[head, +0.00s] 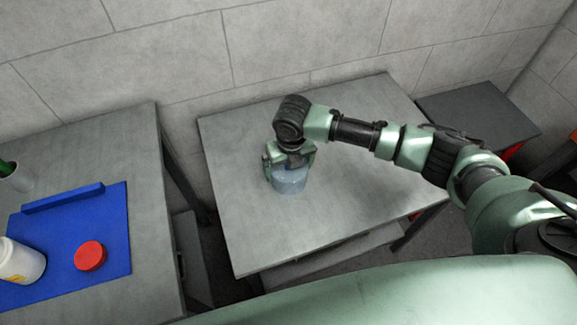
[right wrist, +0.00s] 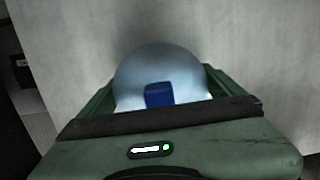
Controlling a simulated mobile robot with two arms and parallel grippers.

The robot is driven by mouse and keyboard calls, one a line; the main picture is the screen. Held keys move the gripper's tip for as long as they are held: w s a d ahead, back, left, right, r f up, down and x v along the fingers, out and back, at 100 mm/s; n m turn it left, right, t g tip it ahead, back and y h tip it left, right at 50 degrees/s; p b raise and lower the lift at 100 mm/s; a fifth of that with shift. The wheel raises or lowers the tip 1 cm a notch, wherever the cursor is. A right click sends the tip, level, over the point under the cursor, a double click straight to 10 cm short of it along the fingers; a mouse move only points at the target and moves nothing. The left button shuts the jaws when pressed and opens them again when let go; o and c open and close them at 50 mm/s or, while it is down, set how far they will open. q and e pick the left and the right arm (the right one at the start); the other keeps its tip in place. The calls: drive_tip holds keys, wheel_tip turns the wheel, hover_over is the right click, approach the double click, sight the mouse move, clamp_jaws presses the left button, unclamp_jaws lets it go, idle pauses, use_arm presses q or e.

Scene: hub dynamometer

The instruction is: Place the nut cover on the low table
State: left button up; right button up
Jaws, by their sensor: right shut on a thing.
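The nut cover (head: 289,180) is a blue-grey rounded piece at the low table (head: 350,220), left of the table's middle. My right gripper (head: 288,160) is above it and shut on it. In the right wrist view the nut cover (right wrist: 160,75) shows as a pale blue dome with a dark blue patch, between the green fingers. I cannot tell whether its underside touches the tabletop. My left gripper is not in view.
A second table (head: 110,145) at the left bears a blue mat (head: 110,225) with a red lid (head: 90,256) and a white bottle (head: 20,262). A gap separates the two tables. A dark table (head: 480,115) stands at the right. The low table is otherwise clear.

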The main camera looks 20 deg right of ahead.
drive_tip(key=shift+f, duration=0.1)
drive_tip(key=o, duration=1)
drive_tip(key=shift+o, duration=0.2)
drive_tip(key=r, duration=0.4)
drive_tip(key=s+r, duration=0.1)
drive_tip(key=r, duration=0.7)
drive_tip(key=shift+s+r, duration=0.1)
drive_tip(key=shift+s, duration=0.1)
